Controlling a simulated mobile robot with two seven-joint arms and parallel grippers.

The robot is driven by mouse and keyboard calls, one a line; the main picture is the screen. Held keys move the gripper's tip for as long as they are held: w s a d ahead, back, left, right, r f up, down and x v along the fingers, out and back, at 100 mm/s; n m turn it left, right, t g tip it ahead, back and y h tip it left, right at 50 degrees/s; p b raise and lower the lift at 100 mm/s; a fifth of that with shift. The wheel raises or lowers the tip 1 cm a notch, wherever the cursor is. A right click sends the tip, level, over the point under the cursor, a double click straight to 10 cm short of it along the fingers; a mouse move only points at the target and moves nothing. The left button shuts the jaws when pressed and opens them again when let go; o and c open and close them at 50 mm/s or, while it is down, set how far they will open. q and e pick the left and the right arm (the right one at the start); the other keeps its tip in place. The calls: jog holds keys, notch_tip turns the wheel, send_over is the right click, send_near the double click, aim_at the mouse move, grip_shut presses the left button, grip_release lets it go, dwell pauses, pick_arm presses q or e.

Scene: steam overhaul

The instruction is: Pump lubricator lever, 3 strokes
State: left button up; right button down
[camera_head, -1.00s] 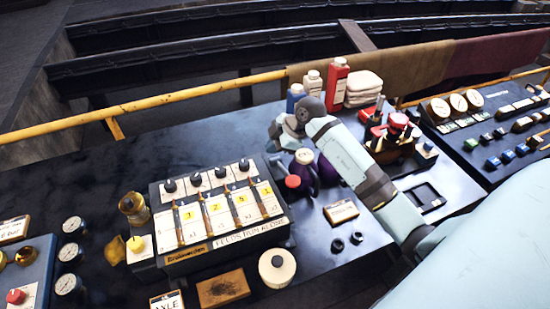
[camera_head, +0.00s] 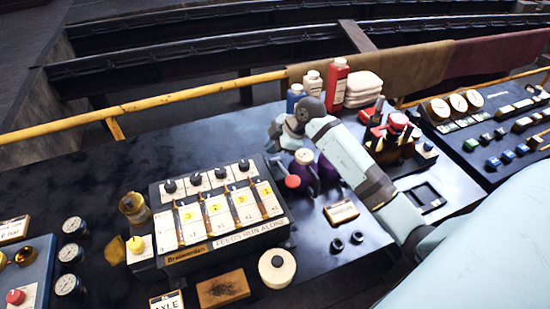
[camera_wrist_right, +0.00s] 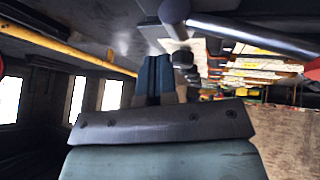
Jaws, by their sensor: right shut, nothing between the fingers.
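The lubricator (camera_head: 218,215) is a dark box with a white sloped top, several black knobs and yellow number tags. A lever with a red knob (camera_head: 292,181) stands out at its right side, beside a purple round vessel (camera_head: 305,170). My right gripper (camera_head: 273,147) is above and behind the red knob, apart from it as far as I can tell. Its fingers show shut and empty in the right wrist view (camera_wrist_right: 154,78). A grey metal rod (camera_wrist_right: 255,34) crosses that view near the fingertips; I cannot tell whether it is the lever. My left gripper is not in view.
Red and white bottles (camera_head: 335,85) and folded cloths (camera_head: 362,88) stand behind my right arm. A tool rack (camera_head: 395,140) is to its right. A cream round tin (camera_head: 277,268) and a brown block (camera_head: 222,289) lie in front of the lubricator. A yellow rail (camera_head: 180,99) runs behind.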

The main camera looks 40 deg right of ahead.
jog(key=shift+f, duration=0.15)
dwell(0.5)
jog(key=shift+s+f, duration=0.1)
jog(key=shift+f, duration=0.15)
jog(key=shift+f, duration=0.2)
dwell(0.4)
